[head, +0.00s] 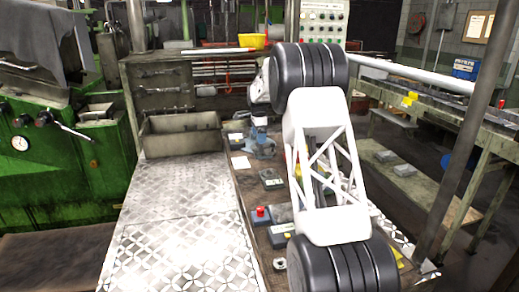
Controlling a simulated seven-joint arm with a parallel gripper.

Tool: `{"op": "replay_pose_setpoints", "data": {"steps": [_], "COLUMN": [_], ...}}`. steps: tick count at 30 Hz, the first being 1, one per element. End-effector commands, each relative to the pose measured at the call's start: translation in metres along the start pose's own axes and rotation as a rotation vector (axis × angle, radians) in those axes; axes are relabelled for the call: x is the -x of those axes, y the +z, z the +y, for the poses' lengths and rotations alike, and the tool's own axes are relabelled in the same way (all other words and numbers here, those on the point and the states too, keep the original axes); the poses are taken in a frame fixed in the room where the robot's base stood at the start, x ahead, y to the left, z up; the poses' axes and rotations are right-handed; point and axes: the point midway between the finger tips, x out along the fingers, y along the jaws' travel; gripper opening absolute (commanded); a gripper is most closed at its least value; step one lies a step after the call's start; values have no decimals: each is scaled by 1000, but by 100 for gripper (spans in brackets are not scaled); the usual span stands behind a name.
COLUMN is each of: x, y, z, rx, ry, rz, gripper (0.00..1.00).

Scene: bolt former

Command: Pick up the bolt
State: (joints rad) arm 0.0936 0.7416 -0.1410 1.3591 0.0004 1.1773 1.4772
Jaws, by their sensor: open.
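My gripper (264,152) is small in the head view, at the end of my white and black arm. It hangs over the back part of the narrow workbench (246,188), pointing down, with its jaws open. I see nothing held between the jaws, but they are too small to show detail. I cannot make out a bolt anywhere. My arm covers much of the bench's right side and may hide it.
A box with a red button (260,212) and small dark blocks lie on the bench. Bare metal tread plates (180,215) lie left of it. An open grey metal trough (180,145) stands behind them. A green machine (60,170) is at left, a conveyor-like rail (425,98) at right.

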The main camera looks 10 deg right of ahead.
Motion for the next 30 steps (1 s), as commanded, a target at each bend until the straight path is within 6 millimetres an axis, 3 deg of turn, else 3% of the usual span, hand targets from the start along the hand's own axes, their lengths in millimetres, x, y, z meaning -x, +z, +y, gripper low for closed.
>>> {"op": "replay_pose_setpoints", "data": {"steps": [15,30], "x": [-48,-51], "y": [-2,-2], "z": [2,2], "rx": [0,0], "ry": [1,1], "rz": [0,0], "gripper": [100,100]}}
